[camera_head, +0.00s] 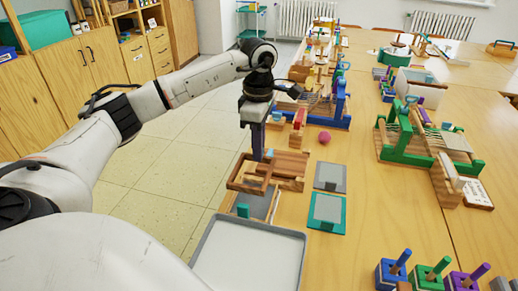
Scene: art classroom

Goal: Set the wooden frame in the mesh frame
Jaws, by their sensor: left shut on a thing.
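My left gripper (262,154) points down from its arm at the near left of the table. It is shut on the wooden frame (288,182), a brown rectangular piece. The frame seems to be above the table's left edge; the gap beneath it is hard to judge. A grey mesh panel, which looks like the mesh frame (262,203), lies just nearer than the wooden frame, with a teal piece at its near left. The wooden frame partly hides its far end. My right gripper is not in view.
A grey-rimmed white tray (297,268) lies nearest. Two flat panels, one grey (330,177) and one teal-edged (327,212), lie to the right. A green loom-like device (432,140) and a blue one (340,100) stand farther off. The table's middle is mostly clear.

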